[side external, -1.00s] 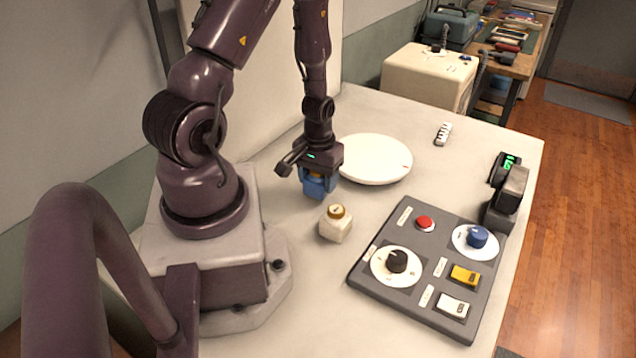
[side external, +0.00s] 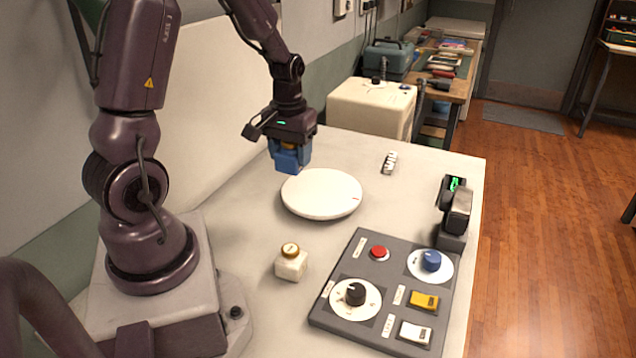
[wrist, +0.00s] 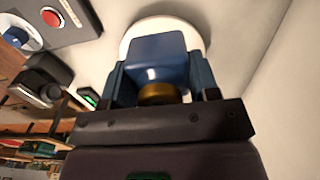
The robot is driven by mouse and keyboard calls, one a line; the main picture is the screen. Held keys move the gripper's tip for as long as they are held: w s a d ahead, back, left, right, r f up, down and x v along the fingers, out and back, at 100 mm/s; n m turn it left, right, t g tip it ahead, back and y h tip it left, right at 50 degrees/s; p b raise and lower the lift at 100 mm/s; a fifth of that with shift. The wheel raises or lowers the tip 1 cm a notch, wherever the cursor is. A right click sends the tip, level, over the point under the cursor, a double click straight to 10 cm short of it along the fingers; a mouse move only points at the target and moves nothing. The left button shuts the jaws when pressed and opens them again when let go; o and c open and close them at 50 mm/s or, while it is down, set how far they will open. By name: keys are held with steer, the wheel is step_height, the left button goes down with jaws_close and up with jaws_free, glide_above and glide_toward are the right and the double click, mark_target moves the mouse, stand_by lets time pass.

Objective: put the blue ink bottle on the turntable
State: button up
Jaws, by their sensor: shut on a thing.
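The blue ink bottle (side external: 290,159) is a squarish blue bottle with a brass cap. My gripper (side external: 290,148) is shut on it and holds it in the air, above and behind the turntable's far left edge in the side view. The turntable (side external: 322,193) is a round white disc with a small red mark, lying bare on the table. In the wrist view the bottle (wrist: 158,58) is between my fingers, its brass cap toward the gripper, and it hides much of the turntable (wrist: 140,28).
A cream bottle with a brass cap (side external: 291,263) stands nearer the camera. A dark control panel (side external: 385,290) with knobs and buttons lies to the right. A black device with a green display (side external: 455,205) stands at the right edge. A small white switch block (side external: 389,162) lies beyond the turntable.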

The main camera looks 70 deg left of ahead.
steer(key=w+a+f, duration=0.3)
steer(key=w+a, duration=0.1)
steer(key=w, duration=0.1)
glide_above(322, 190)
steer(key=f, duration=0.5)
steer(key=shift+s+f, duration=0.2)
steer(key=shift+f, duration=0.05)
steer(key=shift+w+a+f, duration=0.1)
steer(key=shift+w+f, duration=0.1)
steer(key=shift+f, duration=1.65)
steer(key=shift+f, duration=0.1)
steer(key=o, duration=1)
steer(key=shift+c, duration=0.2)
